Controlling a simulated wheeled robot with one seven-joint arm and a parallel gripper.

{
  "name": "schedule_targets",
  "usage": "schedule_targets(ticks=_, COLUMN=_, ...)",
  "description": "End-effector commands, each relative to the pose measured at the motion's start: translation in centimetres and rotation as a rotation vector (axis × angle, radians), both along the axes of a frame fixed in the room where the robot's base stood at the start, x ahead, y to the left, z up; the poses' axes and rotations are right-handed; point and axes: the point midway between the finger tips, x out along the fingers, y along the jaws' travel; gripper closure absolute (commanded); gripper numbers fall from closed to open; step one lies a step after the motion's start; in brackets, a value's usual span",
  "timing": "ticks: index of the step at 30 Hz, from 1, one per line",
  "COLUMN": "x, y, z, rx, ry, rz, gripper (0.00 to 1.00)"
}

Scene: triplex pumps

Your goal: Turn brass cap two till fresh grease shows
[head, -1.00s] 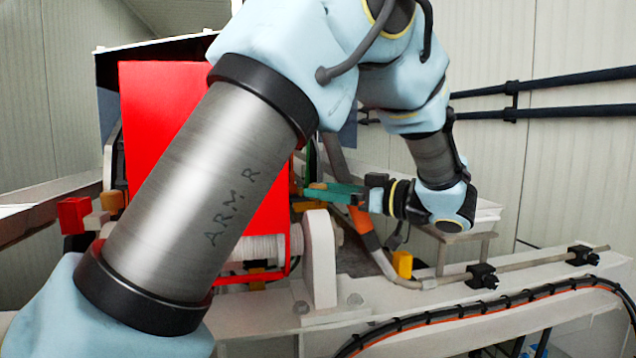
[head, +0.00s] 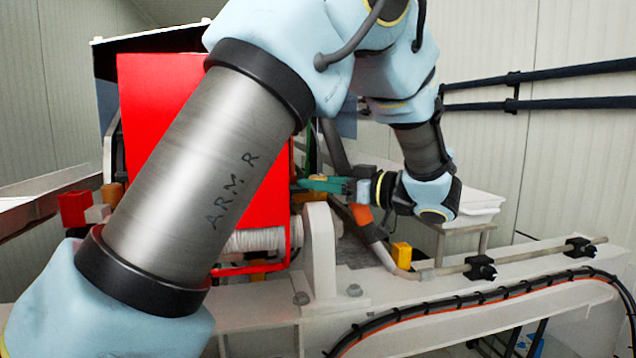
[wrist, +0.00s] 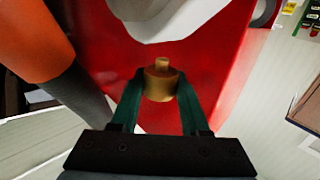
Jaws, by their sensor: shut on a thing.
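In the wrist view a brass cap (wrist: 160,86) with a small knob on top sits between the green fingers of my gripper (wrist: 160,92). The fingers close on it from both sides. A red panel lies behind it. In the head view my gripper (head: 318,184) reaches left behind the edge of the red panel (head: 170,120). The cap in its jaws is hidden or too small to make out there. No fresh grease can be made out in either view.
A white rounded part (wrist: 165,18) is close above the cap in the wrist view. An orange-and-grey hose (wrist: 35,40) passes at the left. In the head view a white bracket (head: 320,255) stands below my gripper, and a yellow block (head: 401,255) sits right of it.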

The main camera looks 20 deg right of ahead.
Motion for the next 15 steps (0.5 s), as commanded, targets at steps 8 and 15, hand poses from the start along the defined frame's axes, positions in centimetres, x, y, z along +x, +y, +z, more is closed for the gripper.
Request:
schedule_targets(ticks=8, x=-0.02, y=-0.01, z=0.01, rx=0.0, ry=0.0, rz=0.0, gripper=1.0)
schedule_targets(ticks=15, x=-0.01, y=-0.02, z=0.02, rx=0.0, ry=0.0, rz=-0.017, gripper=1.0)
